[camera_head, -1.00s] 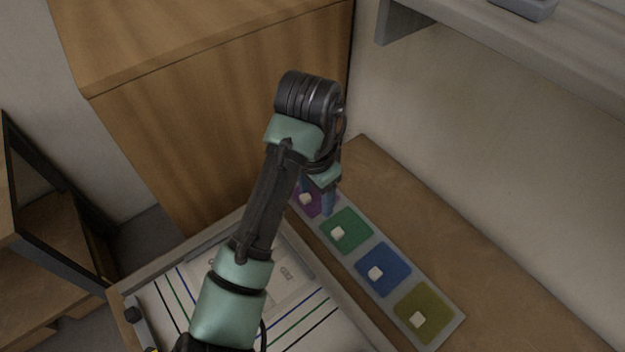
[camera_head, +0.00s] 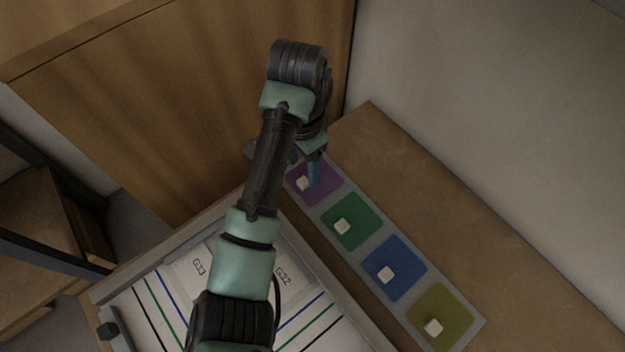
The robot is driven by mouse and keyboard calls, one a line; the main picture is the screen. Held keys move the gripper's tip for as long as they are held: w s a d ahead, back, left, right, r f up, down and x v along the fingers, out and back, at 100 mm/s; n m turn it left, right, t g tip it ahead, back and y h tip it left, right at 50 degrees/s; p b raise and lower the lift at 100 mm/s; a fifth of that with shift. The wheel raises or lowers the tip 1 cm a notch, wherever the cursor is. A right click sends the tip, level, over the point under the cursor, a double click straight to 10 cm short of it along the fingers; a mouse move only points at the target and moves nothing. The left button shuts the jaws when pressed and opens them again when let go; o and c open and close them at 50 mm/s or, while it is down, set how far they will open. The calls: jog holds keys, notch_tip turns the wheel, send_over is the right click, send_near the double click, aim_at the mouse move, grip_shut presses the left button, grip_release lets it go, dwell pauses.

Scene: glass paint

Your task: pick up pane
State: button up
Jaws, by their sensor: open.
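A grey strip (camera_head: 314,209) on the brown bench carries a row of square coloured panes, each with a small pale block on it. The purple pane (camera_head: 323,188) is at the far end, then the green pane (camera_head: 357,232), the blue pane (camera_head: 405,277) and the olive pane (camera_head: 447,308) nearest. My gripper (camera_head: 304,176) points down at the purple pane, its blue fingers open around or beside that pane's pale block (camera_head: 302,184). I cannot tell whether the fingers touch it. My arm and fingers hide part of the purple pane.
A light tray (camera_head: 307,262) with coloured lines and labelled white cards lies below the strip, partly behind my arm. A wooden cabinet (camera_head: 170,120) stands behind my gripper. The bench right of the strip (camera_head: 450,215) is clear up to the wall.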

aim_at(303, 181)
notch_tip(303, 181, down, 5)
jog(key=shift+f+p, duration=0.1)
jog(key=shift+p, duration=0.4)
grip_shut()
